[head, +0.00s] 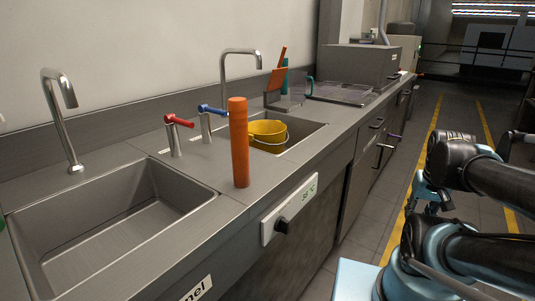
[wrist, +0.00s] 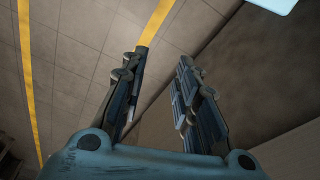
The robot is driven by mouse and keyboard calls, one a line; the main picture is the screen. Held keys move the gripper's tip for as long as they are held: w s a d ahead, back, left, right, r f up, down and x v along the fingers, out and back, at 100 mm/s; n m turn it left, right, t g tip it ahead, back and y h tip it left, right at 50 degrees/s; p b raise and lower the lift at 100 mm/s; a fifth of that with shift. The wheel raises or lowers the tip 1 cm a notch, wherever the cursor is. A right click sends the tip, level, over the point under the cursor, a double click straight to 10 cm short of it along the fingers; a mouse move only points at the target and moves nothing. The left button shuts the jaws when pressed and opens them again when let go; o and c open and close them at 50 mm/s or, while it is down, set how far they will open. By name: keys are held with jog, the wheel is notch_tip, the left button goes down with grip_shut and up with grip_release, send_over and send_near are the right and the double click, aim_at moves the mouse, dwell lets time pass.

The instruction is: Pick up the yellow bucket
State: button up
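The yellow bucket (head: 268,135) sits in the far sink, with a thin handle at its rim. Its lower part is hidden by the sink edge and an orange cylinder. My gripper (wrist: 161,62) shows in the wrist view with its two fingers apart and nothing between them. It points at the floor beside the counter. In the head view my arm is at the right, over the aisle, well away from the bucket.
The orange cylinder (head: 238,142) stands upright on the counter in front of the bucket. A near sink (head: 105,215) is empty. Taps with a red lever (head: 178,121) and a blue lever (head: 211,108) stand behind. The aisle floor (head: 400,165) is clear.

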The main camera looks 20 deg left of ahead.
aim_at(280, 152)
jog(key=shift+w+d, duration=0.1)
jog(key=shift+d, duration=0.05)
